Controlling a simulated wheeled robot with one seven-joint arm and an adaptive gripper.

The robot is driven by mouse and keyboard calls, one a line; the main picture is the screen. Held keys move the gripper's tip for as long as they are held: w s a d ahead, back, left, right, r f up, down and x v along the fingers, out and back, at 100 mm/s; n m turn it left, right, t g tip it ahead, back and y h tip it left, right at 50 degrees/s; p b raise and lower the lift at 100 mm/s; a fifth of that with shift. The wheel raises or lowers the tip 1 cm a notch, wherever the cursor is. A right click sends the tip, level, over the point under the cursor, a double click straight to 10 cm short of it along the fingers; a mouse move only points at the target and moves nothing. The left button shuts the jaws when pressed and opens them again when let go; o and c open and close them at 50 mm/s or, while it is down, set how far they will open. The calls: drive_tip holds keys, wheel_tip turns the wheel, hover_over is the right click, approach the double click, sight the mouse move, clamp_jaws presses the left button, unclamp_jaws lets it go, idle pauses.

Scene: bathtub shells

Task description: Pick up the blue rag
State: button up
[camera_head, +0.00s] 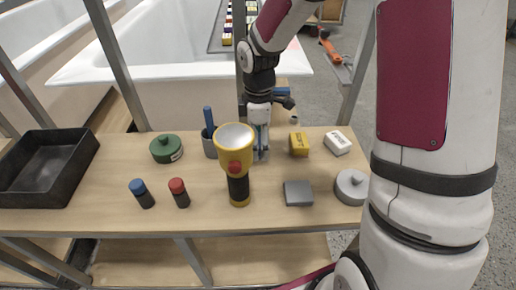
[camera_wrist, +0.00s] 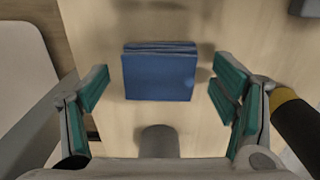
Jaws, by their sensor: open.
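The blue rag (camera_wrist: 160,75) is a folded, nearly square pad lying on the wooden tabletop in the wrist view. My gripper (camera_wrist: 162,92) is open, with one teal-padded finger to the left of the rag and the other to the right. Both fingers look apart from it. In the head view my gripper (camera_head: 261,150) points down at the tabletop's back part, behind the flashlight. I cannot clearly make out the rag there, because my gripper and the flashlight cover that spot.
A yellow and black flashlight (camera_head: 238,165) stands close in front of my gripper. A black tray (camera_head: 45,165) sits at the far left. White bathtub shells (camera_head: 140,45) are behind the table (camera_head: 110,185).

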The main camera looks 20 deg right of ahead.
sight(259, 141)
drive_tip(key=shift+f, duration=0.4)
drive_tip(key=c, duration=1.2)
drive_tip(key=shift+r, duration=0.5)
wheel_tip(259, 141, up, 3)
drive_tip(key=shift+r+p, duration=0.1)
drive_tip(key=shift+p, duration=0.9)
drive_tip(key=s+d+p, duration=0.1)
drive_tip(key=s, duration=0.4)
drive_tip(key=s+d+p, duration=0.1)
drive_tip(key=s, duration=0.4)
drive_tip(key=s+d+r+p, duration=0.1)
drive_tip(key=s, duration=0.4)
drive_tip(key=shift+s+d, duration=0.2)
drive_tip(key=shift+s, duration=0.15)
